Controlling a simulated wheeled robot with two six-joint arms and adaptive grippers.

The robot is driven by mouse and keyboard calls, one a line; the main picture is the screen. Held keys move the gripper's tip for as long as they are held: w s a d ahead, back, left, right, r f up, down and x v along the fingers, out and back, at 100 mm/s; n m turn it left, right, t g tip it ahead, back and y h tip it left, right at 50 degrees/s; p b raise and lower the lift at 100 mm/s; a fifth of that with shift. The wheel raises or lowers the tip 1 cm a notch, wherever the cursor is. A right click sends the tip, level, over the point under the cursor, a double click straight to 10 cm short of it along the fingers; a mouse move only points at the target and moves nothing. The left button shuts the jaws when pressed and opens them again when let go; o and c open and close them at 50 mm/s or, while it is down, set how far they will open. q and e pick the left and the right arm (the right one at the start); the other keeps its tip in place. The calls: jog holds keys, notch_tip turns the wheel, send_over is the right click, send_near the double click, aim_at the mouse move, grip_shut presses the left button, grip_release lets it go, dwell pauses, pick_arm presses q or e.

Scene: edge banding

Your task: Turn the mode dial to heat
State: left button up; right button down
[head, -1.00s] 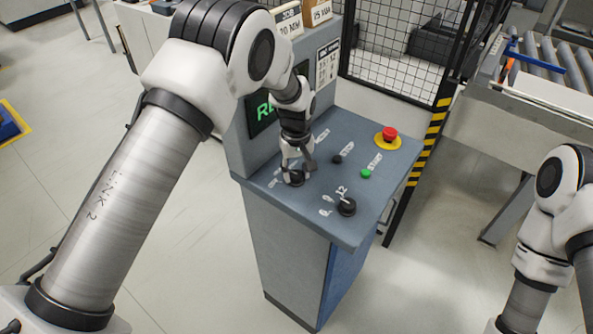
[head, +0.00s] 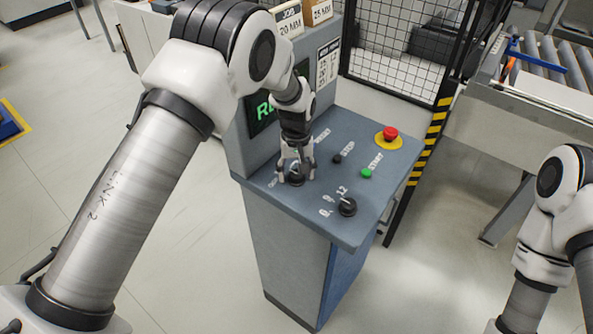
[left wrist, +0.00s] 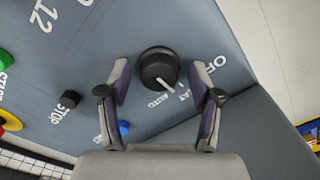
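The mode dial (left wrist: 158,68) is a round black knob on the grey-blue sloped panel. In the left wrist view, its white pointer aims at a label between OFF and AUTO; only the last letters, "AT", show beside the pointer tip. In the head view the dial (head: 296,180) is partly hidden by my left gripper (head: 297,174). The left wrist view shows that gripper (left wrist: 161,80) open, one finger on each side of the dial, with gaps between fingers and knob. My right arm shows at the right edge of the head view; its gripper is out of frame.
The panel also holds a second black knob (head: 347,207), a green start button (head: 366,173), a black stop button (head: 337,159) and a red emergency button (head: 390,133). A blue button (left wrist: 124,128) sits close to one finger. A screen housing rises behind.

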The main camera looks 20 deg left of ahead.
aim_at(296, 173)
pick_arm(q)
jog(key=shift+r, duration=0.1)
notch_tip(296, 173, up, 12)
dwell(0.4)
jog(key=shift+w, duration=0.15)
